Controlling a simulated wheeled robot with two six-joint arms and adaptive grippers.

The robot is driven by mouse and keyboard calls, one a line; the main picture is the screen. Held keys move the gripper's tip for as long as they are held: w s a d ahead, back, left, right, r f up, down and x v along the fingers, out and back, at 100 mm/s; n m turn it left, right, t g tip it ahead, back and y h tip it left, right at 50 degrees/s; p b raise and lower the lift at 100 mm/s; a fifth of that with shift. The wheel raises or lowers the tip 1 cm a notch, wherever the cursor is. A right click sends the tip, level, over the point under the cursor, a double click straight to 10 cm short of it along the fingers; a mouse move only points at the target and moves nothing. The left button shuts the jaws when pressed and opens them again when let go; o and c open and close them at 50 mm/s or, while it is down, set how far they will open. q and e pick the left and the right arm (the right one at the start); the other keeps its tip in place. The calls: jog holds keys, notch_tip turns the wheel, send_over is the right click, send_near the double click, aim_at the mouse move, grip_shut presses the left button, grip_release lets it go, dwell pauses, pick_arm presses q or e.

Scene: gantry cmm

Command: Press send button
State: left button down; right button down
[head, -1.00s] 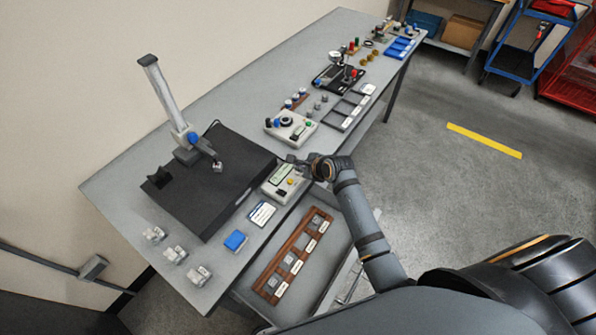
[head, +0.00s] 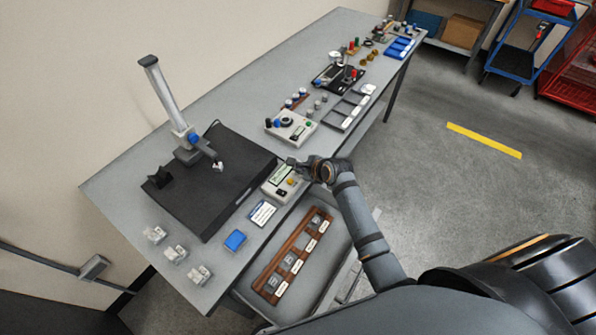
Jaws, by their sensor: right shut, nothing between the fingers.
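A small beige control box (head: 276,192) with a greenish display (head: 282,173) and a yellow button (head: 291,181) sits at the front edge of the bench, right of the black plate. A dark button or switch also shows on its lower part. Which control is the send button I cannot read. My right gripper (head: 294,163) is shut and empty, over or just beside the far end of the box; contact cannot be told. My left gripper is not in view.
A black plate (head: 190,207) with an upright stand (head: 164,95) fills the bench's left part. A blue block (head: 235,240), a white card (head: 263,213) and several clear blocks lie nearer. A wooden rack (head: 270,268) sits in the open drawer below. Another control box (head: 291,127) stands beyond.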

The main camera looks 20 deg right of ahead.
jog(key=shift+f, duration=0.35)
jog(key=shift+r, duration=0.1)
dwell(0.5)
jog(key=shift+r+p, duration=0.8)
jog(key=shift+p, duration=0.4)
notch_tip(320, 180, up, 5)
jog(key=p, duration=0.6)
jog(key=shift+r, duration=0.15)
